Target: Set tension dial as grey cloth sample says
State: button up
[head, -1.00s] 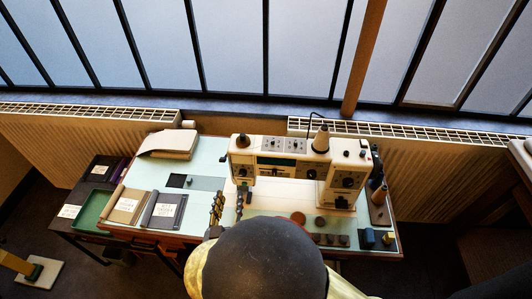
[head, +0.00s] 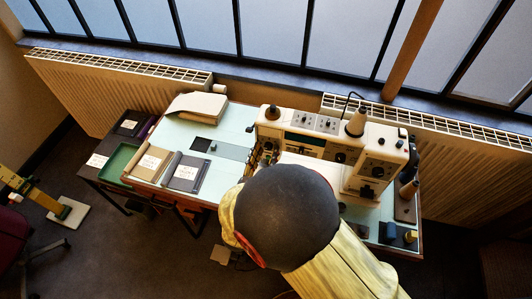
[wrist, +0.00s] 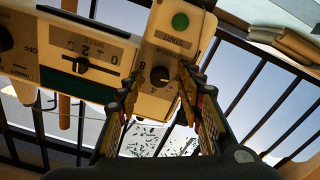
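The white sewing machine (head: 290,118) stands on the table. In the wrist view its face shows a black dial (wrist: 160,76) with numbers round it, near a green START button (wrist: 180,20). I cannot read the dial's setting. My gripper (wrist: 157,90) is open, with a finger on either side of this dial; I cannot tell whether they touch it. In the head view my gripper (head: 265,153) is at the machine's left end, partly hidden by my arm. The grey cloth sample (head: 174,184) with a white label lies on the table's left part; its writing is too small to read.
A beige sample (head: 137,173) lies left of the grey one, beside a green tray (head: 117,163). Folded cream cloth (head: 197,106) lies at the back. A thread cone (head: 356,124) stands on the machine. Radiators and windows are behind. A speed slider (wrist: 82,66) is beside the dial.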

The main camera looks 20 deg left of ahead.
jog(key=c, duration=0.3)
grip_shut()
dwell(0.3)
